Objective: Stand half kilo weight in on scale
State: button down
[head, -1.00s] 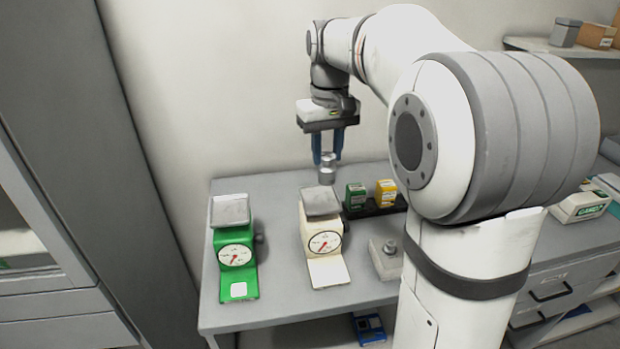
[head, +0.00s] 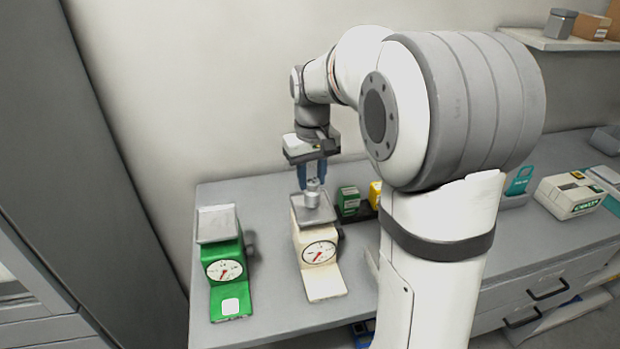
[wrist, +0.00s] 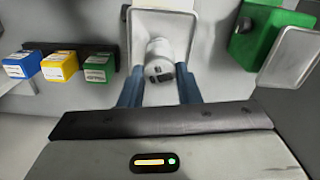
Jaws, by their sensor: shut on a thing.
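A grey metal weight (head: 312,195) is held between the blue fingers of my gripper (head: 313,178), which is shut on it. The weight is upright, at the pan of the cream scale (head: 319,251); whether it touches the pan I cannot tell. In the wrist view the weight (wrist: 159,62) shows between my fingers (wrist: 159,88) with the pan's rim (wrist: 139,22) behind it. The green scale (head: 225,268) with its empty pan (head: 216,223) stands to the left. Both dials have red needles.
A dark rack with a green box (head: 348,200) and a yellow box (head: 375,194) stands right of the cream scale; the wrist view also shows a blue box (wrist: 21,65). A cream device (head: 571,195) is far right. The grey table (head: 270,297) is clear between the scales.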

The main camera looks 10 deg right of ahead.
aim_at(312, 180)
jog(key=shift+f, duration=0.45)
jog(key=shift+f, duration=0.1)
jog(key=c, duration=1.5)
grip_release()
jog(key=shift+f, duration=0.15)
jog(key=o, duration=0.4)
jog(key=shift+o, duration=0.2)
notch_tip(312, 180, up, 11)
jog(key=s+f+m+t, duration=0.1)
jog(key=s+f, duration=0.4)
jog(key=s, duration=0.6)
jog(key=s+f+t, duration=0.2)
jog(key=s+f, duration=0.3)
jog(key=s, duration=0.6)
jog(key=shift+f+m, duration=0.35)
jog(key=shift+m, duration=0.05)
